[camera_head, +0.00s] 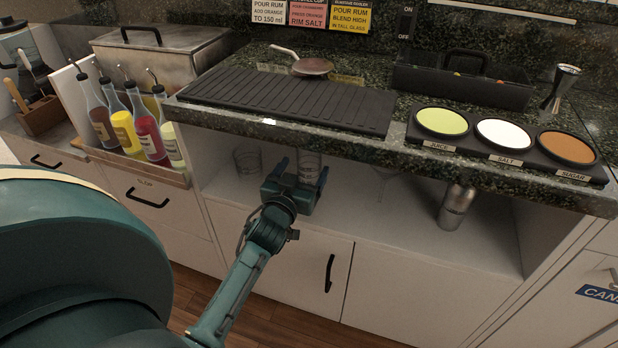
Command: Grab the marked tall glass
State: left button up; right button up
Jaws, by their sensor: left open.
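My left gripper (299,174) is open at the front of the shelf space under the counter. A clear glass (310,163) shows just behind and between its two blue fingertips. The glass's lower part is hidden by the gripper, and I cannot tell if the fingers reach around it. Another clear glass (247,161) stands to the left on the same shelf. I see no clear mark on either glass, so I cannot tell which is the marked one. My right gripper is not in view.
The granite counter edge (350,143) overhangs the shelf. A stemmed glass (384,178) and a metal shaker (456,206) stand to the right on the shelf (420,235). Bottles (123,126) stand in a rack at left. A ribbed black mat (290,98) covers the counter above.

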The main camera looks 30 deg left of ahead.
pick_arm(q)
jog(key=b+x, duration=0.1)
jog(key=x, duration=0.5)
jog(key=shift+f, duration=0.1)
jog(key=shift+w+a, duration=0.15)
jog(key=shift+w, duration=0.3)
jog(key=shift+c, duration=0.6)
jog(key=c, duration=1.3)
jog(key=shift+c, duration=0.6)
